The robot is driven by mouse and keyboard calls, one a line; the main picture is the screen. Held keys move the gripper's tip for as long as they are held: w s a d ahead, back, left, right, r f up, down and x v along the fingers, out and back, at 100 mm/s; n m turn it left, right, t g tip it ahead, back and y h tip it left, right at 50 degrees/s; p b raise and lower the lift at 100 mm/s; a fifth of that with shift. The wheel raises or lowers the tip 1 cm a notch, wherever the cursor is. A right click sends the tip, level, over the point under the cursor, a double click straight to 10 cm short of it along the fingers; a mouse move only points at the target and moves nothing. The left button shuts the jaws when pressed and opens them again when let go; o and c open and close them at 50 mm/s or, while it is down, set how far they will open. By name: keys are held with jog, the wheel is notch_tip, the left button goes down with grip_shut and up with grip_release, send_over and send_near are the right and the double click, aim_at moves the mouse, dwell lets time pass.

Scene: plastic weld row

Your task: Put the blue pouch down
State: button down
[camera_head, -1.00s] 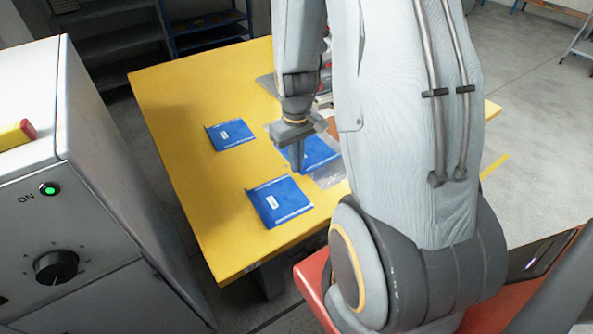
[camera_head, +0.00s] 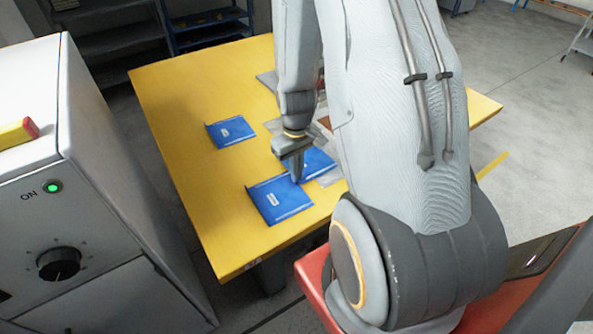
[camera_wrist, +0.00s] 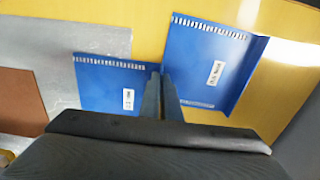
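The blue pouch (camera_head: 319,162), with a white label, is under my gripper, low over the table. In the wrist view it (camera_wrist: 98,80) lies left of the fingers, its right edge at the fingertips. My gripper (camera_head: 297,177) points down with its fingers close together. In the wrist view the fingers (camera_wrist: 162,78) appear shut on that edge. Part of the pouch is hidden by the fingers and my arm. I cannot tell whether its underside touches the surface.
A second blue pouch (camera_head: 279,203) lies close beside it at the front, also in the wrist view (camera_wrist: 207,60). A third pouch (camera_head: 230,132) lies further left. The yellow table (camera_head: 190,185) has free room left. A grey plate (camera_wrist: 60,45) lies beside the pouch. A white machine (camera_head: 110,190) stands left.

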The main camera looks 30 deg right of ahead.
jog(key=shift+f, duration=0.15)
jog(key=c, duration=2)
grip_release()
notch_tip(320, 180, up, 13)
jog(key=b, duration=0.2)
jog(key=s+a+r, duration=0.4)
jog(key=s+a, duration=0.3)
jog(key=a, duration=0.5)
jog(key=shift+s+a+t, duration=0.3)
jog(key=shift+a+t, duration=0.1)
jog(key=shift+c, duration=0.2)
